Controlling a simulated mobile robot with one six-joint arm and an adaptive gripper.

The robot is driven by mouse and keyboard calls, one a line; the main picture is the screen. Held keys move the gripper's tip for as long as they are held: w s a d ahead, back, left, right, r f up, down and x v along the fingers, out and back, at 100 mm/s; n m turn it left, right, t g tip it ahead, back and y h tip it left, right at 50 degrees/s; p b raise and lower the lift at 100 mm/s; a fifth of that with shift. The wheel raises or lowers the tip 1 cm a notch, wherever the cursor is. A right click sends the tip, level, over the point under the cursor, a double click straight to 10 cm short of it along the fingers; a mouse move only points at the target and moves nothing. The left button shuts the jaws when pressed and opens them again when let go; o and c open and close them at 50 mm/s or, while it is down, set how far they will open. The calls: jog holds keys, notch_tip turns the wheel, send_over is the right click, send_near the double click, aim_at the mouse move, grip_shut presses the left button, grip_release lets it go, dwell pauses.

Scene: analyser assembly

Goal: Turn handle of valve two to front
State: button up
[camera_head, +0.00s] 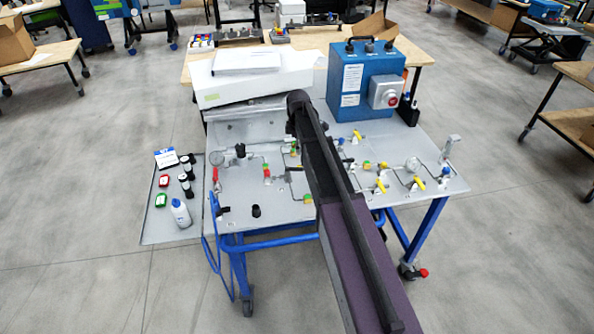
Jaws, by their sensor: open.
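The analyser panel (235,190) is a grey board on a blue-legged cart. Valves with yellow handles stand on its right half, among them a front one (381,187), one further right (415,182) and one near the back (357,135). Red handles show on the left half, at the left edge (215,175) and near the middle (266,171). No label tells me which is valve two. My arm crosses the panel's middle and hides part of it. My gripper is not visible beyond the arm's dark far end.
A blue box (365,80) with a red button stands at the panel's back right, beside a white case (255,82). A side tray (160,228) on the left holds a white bottle (181,212) and small containers. A pressure gauge (413,164) stands at right.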

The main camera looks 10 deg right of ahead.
aim_at(297, 169)
jog(key=shift+f+b, duration=4.55)
jog(key=shift+f, duration=0.3)
grip_shut()
jog(key=shift+a, duration=0.2)
jog(key=shift+d, duration=0.1)
